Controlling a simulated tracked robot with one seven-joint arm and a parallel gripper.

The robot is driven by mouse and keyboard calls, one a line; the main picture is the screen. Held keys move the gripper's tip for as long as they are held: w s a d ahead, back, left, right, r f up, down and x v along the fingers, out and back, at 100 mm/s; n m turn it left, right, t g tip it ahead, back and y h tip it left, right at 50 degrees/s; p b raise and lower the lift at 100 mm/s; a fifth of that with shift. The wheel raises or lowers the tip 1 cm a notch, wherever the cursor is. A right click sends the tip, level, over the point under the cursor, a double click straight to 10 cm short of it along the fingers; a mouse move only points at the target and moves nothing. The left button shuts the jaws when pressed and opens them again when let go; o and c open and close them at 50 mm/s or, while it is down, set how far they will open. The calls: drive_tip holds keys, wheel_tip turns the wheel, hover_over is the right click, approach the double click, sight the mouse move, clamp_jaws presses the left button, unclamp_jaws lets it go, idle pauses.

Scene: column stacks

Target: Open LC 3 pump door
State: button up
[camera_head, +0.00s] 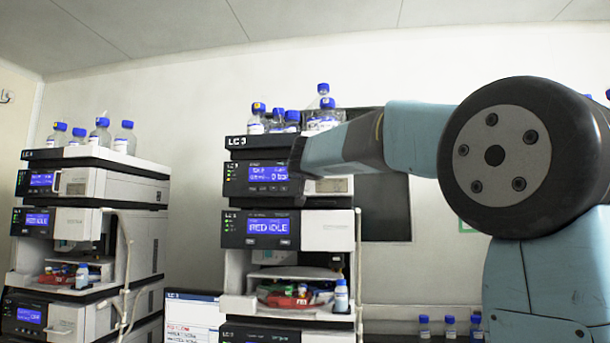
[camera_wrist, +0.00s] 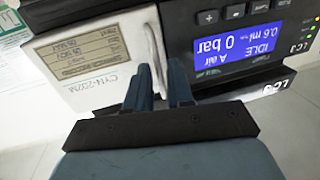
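The LC 3 pump (camera_head: 258,178) is the upper module of the middle stack, with a lit blue display. In the wrist view the pump appears upside down. The white upright door handle (camera_wrist: 153,42) stands between the two fingers of my gripper (camera_wrist: 159,72). The fingers are close together with the handle filling the narrow gap, so they look shut on it. In the head view my arm covers part of the door and hides the handle and fingers.
Blue-capped bottles (camera_head: 328,112) stand on top of the middle stack. Below the pump is another module (camera_head: 260,229), then an open bay with a small bottle (camera_head: 341,296). A similar stack (camera_head: 90,185) stands at left, with a monitor (camera_head: 192,318) between them.

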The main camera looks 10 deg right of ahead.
clamp_jaws()
idle(1.1)
